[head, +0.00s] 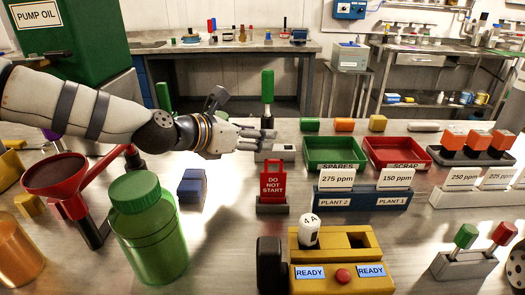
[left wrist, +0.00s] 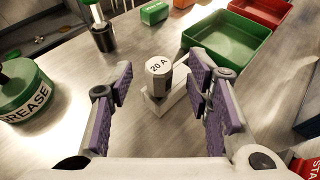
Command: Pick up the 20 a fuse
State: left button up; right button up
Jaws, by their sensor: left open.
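The 20 A fuse (left wrist: 158,70) is a pale cylinder with its label on top. In the left wrist view it stands upright in a small light holder (left wrist: 174,106). My left gripper (head: 258,140) is open, reaching in from the left over the table. Its purple finger pads stand on both sides of the fuse in the left wrist view, with visible gaps and no clear contact. In the head view the gripper hides the fuse, and the holder (head: 276,155) shows just beyond the fingers. My right gripper is not in view.
A red DO NOT START tag (head: 271,184) stands in front of the holder, and a green handle (head: 267,86) behind it. A green tray (head: 334,151) is to the right. A green jar (head: 147,235) and red funnel (head: 56,173) stand left. A 4 A fuse (head: 309,233) sits in a yellow tester (head: 345,277).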

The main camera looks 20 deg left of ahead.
pick_arm(q)
jog(key=x, duration=0.2)
jog(key=shift+w+d+f, duration=0.1)
jog(key=shift+w+f, duration=0.1)
jog(key=shift+f, duration=0.05)
jog(key=shift+r, duration=0.15)
grip_shut()
